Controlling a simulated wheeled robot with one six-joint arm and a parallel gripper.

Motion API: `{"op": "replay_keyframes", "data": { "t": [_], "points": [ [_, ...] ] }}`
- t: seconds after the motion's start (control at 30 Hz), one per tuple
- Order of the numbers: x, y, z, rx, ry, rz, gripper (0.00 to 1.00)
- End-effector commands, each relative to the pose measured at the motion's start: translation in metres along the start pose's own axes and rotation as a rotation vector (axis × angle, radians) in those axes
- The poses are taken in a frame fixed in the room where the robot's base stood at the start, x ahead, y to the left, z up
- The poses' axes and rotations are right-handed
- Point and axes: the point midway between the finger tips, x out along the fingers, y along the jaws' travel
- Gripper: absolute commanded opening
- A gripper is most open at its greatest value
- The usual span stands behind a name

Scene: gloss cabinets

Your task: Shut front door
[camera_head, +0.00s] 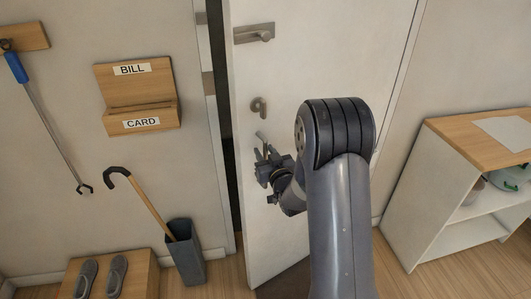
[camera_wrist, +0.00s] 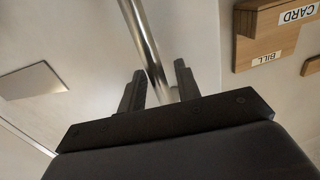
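The white front door (camera_head: 300,60) stands slightly ajar in the head view, with a dark gap along its left edge beside the frame.
A wooden bill and card rack (camera_head: 138,97), a cane in a grey stand (camera_head: 186,255) and a shoe bench (camera_head: 140,275) are at left. A blue-handled grabber (camera_head: 17,68) hangs there. A white shelf unit (camera_head: 410,225) is at right. Floor between is partly hidden by my arm.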

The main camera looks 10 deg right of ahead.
Motion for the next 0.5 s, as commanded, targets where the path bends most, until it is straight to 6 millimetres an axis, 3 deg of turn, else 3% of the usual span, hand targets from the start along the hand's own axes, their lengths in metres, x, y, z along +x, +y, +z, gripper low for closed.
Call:
{"op": "replay_keyframes", "data": {
  "t": [0.37, 0.5],
  "points": [
    [-0.0003, 0.0001, -0.0002, 0.000, 0.000, 0.000, 0.02],
    [-0.0003, 0.0001, -0.0003, 0.000, 0.000, 0.000, 0.00]
  ]
}}
